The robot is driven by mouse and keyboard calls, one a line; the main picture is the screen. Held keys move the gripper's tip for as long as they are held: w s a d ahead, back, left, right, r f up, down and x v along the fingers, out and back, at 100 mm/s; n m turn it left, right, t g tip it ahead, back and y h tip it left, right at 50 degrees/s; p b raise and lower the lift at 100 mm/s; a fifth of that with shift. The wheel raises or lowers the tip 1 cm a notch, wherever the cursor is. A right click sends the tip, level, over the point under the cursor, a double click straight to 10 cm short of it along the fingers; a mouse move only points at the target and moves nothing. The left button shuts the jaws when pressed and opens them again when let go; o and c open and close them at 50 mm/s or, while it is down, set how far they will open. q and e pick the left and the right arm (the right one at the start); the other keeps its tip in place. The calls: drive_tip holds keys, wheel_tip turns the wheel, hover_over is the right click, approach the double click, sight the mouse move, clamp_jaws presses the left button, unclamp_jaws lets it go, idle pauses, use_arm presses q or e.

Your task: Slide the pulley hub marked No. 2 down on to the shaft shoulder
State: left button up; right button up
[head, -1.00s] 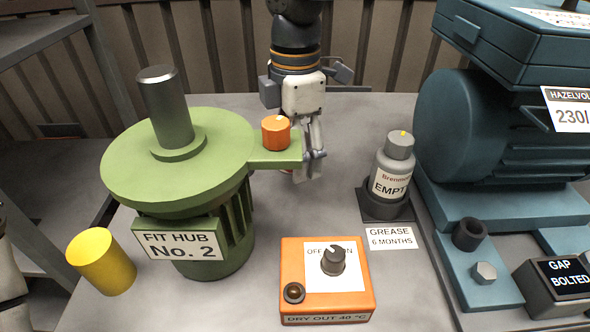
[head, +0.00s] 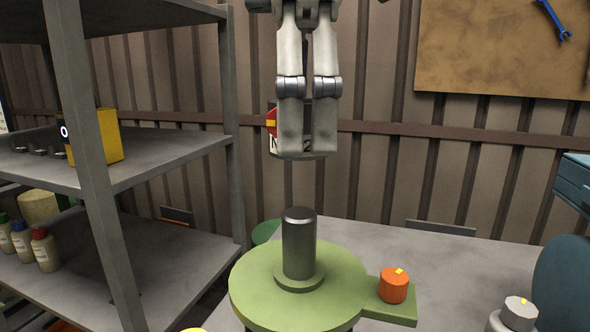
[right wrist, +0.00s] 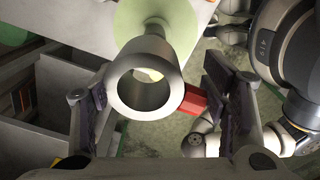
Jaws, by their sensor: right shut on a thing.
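My right gripper (head: 306,150) hangs at top centre in the head view, shut on the grey hub (head: 289,145). The hub's label shows an "N" and a "2", with a red and yellow mark beside it; the fingers hide much of it. In the right wrist view the hub (right wrist: 120,87) is a thick ring with an open bore, between the fingers. The dark upright shaft (head: 298,245) rises from a collar on the green round flange (head: 255,280). In the head view the hub is above the shaft top, clearly apart; exact alignment in depth is unclear.
An orange knob (head: 393,287) sits on the flange's side tab. A metal shelf (head: 180,155) with a yellow box (head: 97,138) is at left. The table (head: 465,255) behind the flange is clear.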

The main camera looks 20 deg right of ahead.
drive_tip(key=shift+s+a+r, duration=0.1)
drive_tip(key=shift+s+r, duration=0.05)
drive_tip(key=shift+r, duration=0.15)
hover_over(300, 277)
drive_tip(key=shift+w+f, duration=0.2)
drive_tip(key=shift+f, duration=1.3)
drive_tip(key=shift+w+f, duration=0.15)
drive_tip(key=shift+f, duration=1.3)
drive_tip(key=shift+f, duration=4.25)
drive_tip(key=o, duration=1.8)
drive_tip(key=shift+o, duration=0.2)
wheel_tip(300, 277, up, 12)
drive_tip(key=shift+s+f, duration=0.1)
